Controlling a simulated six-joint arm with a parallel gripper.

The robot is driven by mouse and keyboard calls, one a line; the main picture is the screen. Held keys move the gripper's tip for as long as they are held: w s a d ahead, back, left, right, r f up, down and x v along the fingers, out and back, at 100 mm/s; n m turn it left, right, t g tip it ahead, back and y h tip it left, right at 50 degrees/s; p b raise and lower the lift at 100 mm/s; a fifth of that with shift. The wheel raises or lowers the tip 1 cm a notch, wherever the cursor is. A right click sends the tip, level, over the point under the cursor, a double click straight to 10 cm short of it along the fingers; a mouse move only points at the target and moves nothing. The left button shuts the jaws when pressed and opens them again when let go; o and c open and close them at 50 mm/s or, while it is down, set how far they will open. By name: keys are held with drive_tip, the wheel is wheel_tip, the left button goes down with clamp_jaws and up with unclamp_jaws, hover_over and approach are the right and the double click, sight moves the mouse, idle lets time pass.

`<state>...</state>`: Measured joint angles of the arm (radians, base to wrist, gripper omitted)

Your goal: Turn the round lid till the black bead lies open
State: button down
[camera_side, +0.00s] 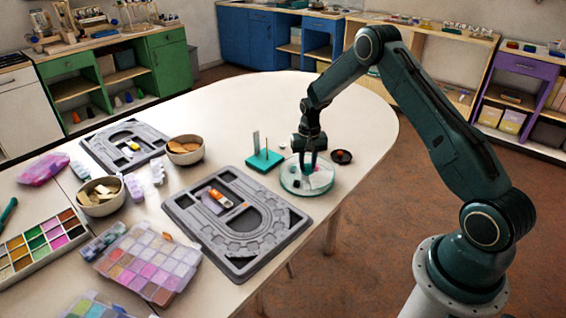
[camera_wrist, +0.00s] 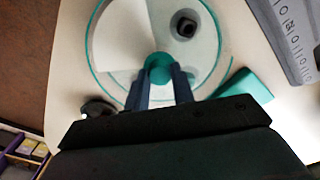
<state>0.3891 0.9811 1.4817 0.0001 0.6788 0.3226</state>
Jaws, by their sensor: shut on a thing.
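The round lid (camera_wrist: 208,50), clear with a teal rim, sits on a round dish (camera_side: 290,188) near the table's right end. A pale wedge-shaped gap (camera_wrist: 118,38) in the lid faces the upper left in the wrist view. The black bead (camera_wrist: 185,24) lies to the right of this gap, under the clear part of the lid; it also shows in the side view (camera_side: 296,184). My gripper (camera_wrist: 160,76) points down over the lid's middle, its two fingers shut on the teal knob (camera_wrist: 159,64).
A teal block with upright posts (camera_side: 263,161) stands close to the left of the dish. A small dark bowl (camera_side: 341,156) is close on the right. A grey bead board (camera_side: 180,204) lies in front to the left.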

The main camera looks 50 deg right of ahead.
sight(307, 165)
drive_tip(key=shift+m, duration=0.5)
drive_tip(key=c, duration=1.2)
unclamp_jaws()
drive_tip(key=shift+o, duration=0.2)
wheel_tip(307, 165, up, 14)
